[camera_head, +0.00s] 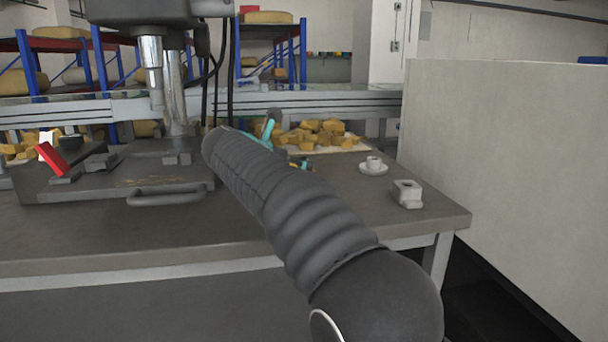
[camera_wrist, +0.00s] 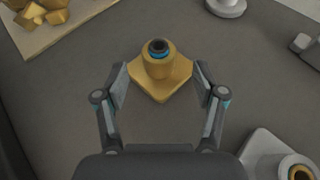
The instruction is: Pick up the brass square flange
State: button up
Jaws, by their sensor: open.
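The brass square flange (camera_wrist: 162,82) lies on the grey table in the wrist view, its square base flat and its round hub upright with a dark bore and a blue ring. My gripper (camera_wrist: 160,80) is open, with one finger to the left of the flange and one to the right. The fingertips are apart from the hub, and nothing is held. I cannot tell their exact height above the base. In the head view my arm hides most of the area around the flange, and I cannot make it out clearly there.
A pale grey block (camera_head: 407,193) and a round white flanged part (camera_head: 373,167) stand on the table (camera_head: 250,220) to the right. Several brass pieces (camera_head: 320,130) lie on a light board behind. A drill-press-like machine (camera_head: 172,90) stands left. A pale wall (camera_head: 510,170) bounds the right.

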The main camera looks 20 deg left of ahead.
jog(key=x, duration=0.5)
jog(key=shift+w, duration=0.1)
grip_shut()
